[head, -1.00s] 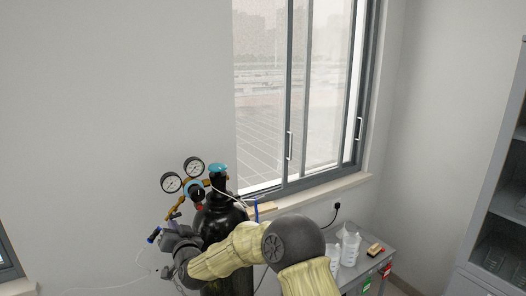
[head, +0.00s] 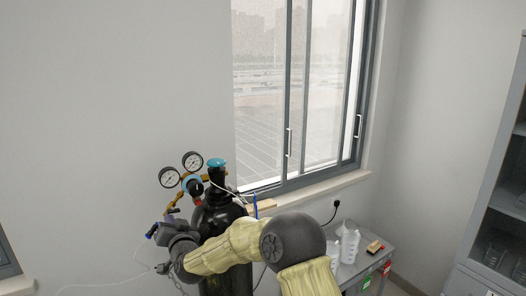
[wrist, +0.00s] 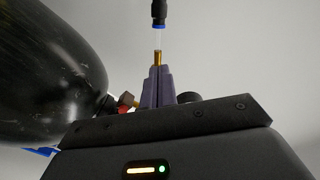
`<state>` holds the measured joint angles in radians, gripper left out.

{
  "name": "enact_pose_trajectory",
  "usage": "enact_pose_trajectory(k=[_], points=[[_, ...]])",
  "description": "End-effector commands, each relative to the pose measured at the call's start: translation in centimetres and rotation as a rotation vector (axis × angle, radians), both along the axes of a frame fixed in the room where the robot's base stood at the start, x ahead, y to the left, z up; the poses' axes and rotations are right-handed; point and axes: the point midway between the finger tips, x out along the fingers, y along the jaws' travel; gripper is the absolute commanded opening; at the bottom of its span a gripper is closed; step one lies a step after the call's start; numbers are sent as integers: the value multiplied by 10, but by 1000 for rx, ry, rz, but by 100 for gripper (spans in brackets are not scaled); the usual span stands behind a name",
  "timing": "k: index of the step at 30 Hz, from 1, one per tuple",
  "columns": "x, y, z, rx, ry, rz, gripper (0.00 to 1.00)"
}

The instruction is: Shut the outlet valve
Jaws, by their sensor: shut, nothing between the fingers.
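A black gas cylinder (head: 216,219) stands below the window, with a blue cap (head: 217,162) on its top valve. A brass regulator (head: 181,203) with two round gauges (head: 169,177) hangs on its left. My gripper (head: 172,211) is at the regulator's lower outlet end. In the wrist view its two purple fingers (wrist: 157,70) are shut, close beside a brass stem (wrist: 157,57). A clear tube leads from the stem to a black fitting with a blue ring (wrist: 158,14). A black knob (wrist: 189,97) shows behind the fingers. I cannot tell which part is the outlet valve's handle, or its position.
The dark cylinder (wrist: 50,75) is close on the left of the wrist view. A thin hose runs off to the left of my gripper. A grey bench with white bottles (head: 350,243) is at the right, and a glass-door cabinet (head: 505,200) beyond it.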

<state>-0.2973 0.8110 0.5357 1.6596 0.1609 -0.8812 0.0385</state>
Motion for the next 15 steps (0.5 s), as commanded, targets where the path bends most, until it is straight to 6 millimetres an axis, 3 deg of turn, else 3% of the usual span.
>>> enact_pose_trajectory(k=[15], points=[[-3,4,-6,0,0,-2,0]])
